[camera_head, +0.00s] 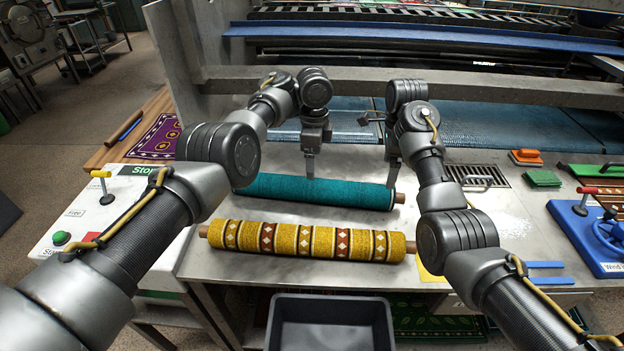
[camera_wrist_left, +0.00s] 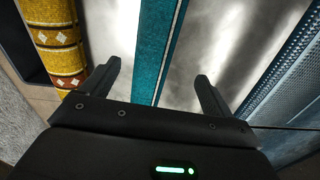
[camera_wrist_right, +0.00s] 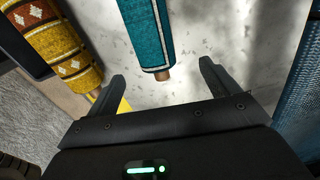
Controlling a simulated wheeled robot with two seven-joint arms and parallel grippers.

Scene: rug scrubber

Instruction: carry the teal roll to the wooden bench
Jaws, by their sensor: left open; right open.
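The teal roll (camera_head: 300,190) lies across the metal table, behind a yellow patterned roll (camera_head: 300,241). My left gripper (camera_head: 310,172) is open above the teal roll's middle; in the left wrist view the roll (camera_wrist_left: 157,50) runs between the open fingers, not visibly held. My right gripper (camera_head: 393,178) is open by the roll's right end; in the right wrist view that end (camera_wrist_right: 148,45), with its brown core tip, points between the fingers. A wooden surface (camera_head: 157,104), seemingly the bench, stands at the left with a purple rug on it, partly behind my left arm.
A grey bin (camera_head: 330,308) is below the front edge. Brushes, a drain grate (camera_head: 478,176) and a blue wheel unit (camera_head: 590,235) are at the right. A metal beam (camera_head: 400,88) crosses behind.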

